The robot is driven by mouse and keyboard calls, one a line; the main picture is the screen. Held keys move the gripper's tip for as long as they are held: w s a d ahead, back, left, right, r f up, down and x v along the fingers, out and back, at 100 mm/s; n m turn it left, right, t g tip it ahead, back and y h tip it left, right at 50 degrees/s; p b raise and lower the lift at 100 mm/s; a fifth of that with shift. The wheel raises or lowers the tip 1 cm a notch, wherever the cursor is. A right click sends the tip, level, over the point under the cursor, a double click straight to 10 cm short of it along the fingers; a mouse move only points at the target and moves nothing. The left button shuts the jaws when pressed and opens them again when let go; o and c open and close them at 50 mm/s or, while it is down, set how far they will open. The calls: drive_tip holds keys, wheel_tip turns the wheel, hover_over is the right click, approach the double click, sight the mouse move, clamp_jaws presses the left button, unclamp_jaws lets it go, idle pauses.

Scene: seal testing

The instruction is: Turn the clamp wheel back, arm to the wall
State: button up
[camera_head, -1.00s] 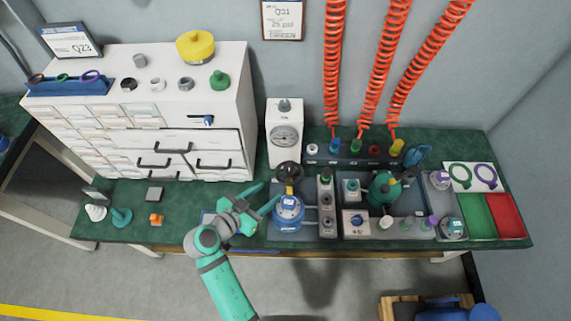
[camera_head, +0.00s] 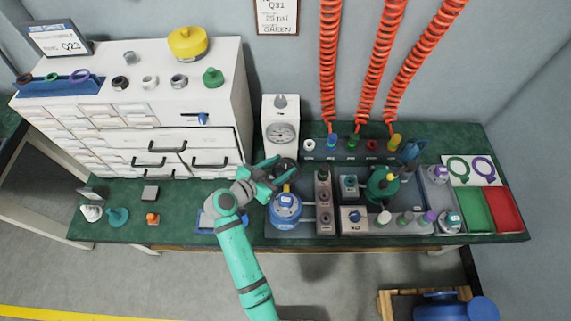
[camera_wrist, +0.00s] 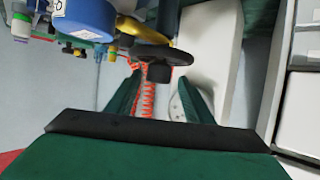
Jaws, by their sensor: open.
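The black clamp wheel (camera_head: 289,167) is above the blue pot (camera_head: 285,208), toward the wall side, partly hidden by my gripper. In the wrist view the wheel (camera_wrist: 172,55) is seen nearly edge-on with a dark hub, beside the yellow clamp arm (camera_wrist: 143,32) and the blue pot (camera_wrist: 88,14). My gripper (camera_head: 277,178) is open at the left of the wheel. In the wrist view its green fingers (camera_wrist: 160,82) stand apart, with the hub just beyond and between their tips. I cannot tell whether they touch it.
A white gauge box (camera_head: 281,112) stands close behind the wheel. A grey block with several knobs (camera_head: 324,216) is right of the pot. The white drawer cabinet (camera_head: 235,70) rises at the left. Red coiled hoses (camera_head: 330,70) hang behind.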

drive_tip(key=shift+x, duration=1.05)
drive_tip(key=shift+d+r, duration=0.1)
drive_tip(key=shift+d, duration=0.05)
drive_tip(key=shift+c, duration=0.2)
clamp_jaws()
